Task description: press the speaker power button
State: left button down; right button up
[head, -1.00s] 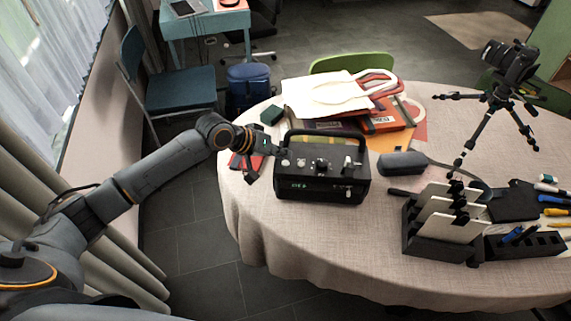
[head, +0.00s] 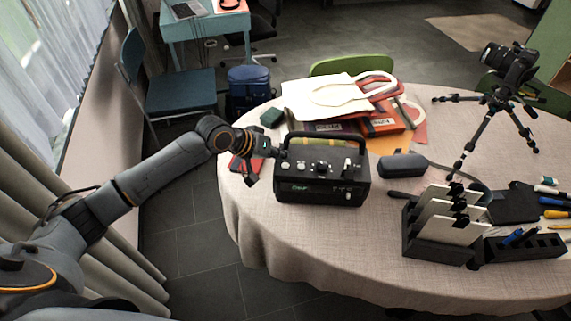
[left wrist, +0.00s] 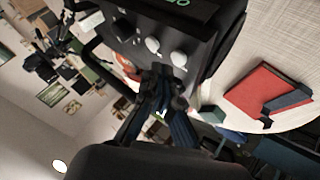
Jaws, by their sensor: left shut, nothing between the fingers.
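The speaker (head: 320,190) is a black box with a carrying handle, standing on the left part of the round table. Its sloped upper panel carries several knobs, and a small green display (head: 300,188) glows on the front. In the left wrist view the speaker (left wrist: 205,48) fills the upper middle, with pale round knobs near the fingers. My left gripper (head: 281,153) is shut and empty at the speaker's upper left corner; it also shows in the left wrist view (left wrist: 162,88). I cannot tell whether the fingertips touch the panel. Which control is the power button is not clear.
A grey case (head: 403,165) lies right of the speaker. Bags and folders (head: 330,98) lie behind it. A black rack (head: 437,240) and a camera tripod (head: 490,120) stand farther right. The cloth in front of the speaker is clear (head: 310,245).

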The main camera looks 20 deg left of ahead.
aim_at(283, 166)
pick_arm(q)
jog(key=shift+f, duration=0.1)
jog(key=shift+f, duration=0.3)
jog(key=shift+f, duration=0.45)
dwell(1.0)
jog(key=shift+r, duration=0.1)
jog(key=shift+r+p, duration=0.75)
jog(key=shift+p, duration=0.3)
notch_tip(283, 166, up, 5)
jog(key=p, duration=0.5)
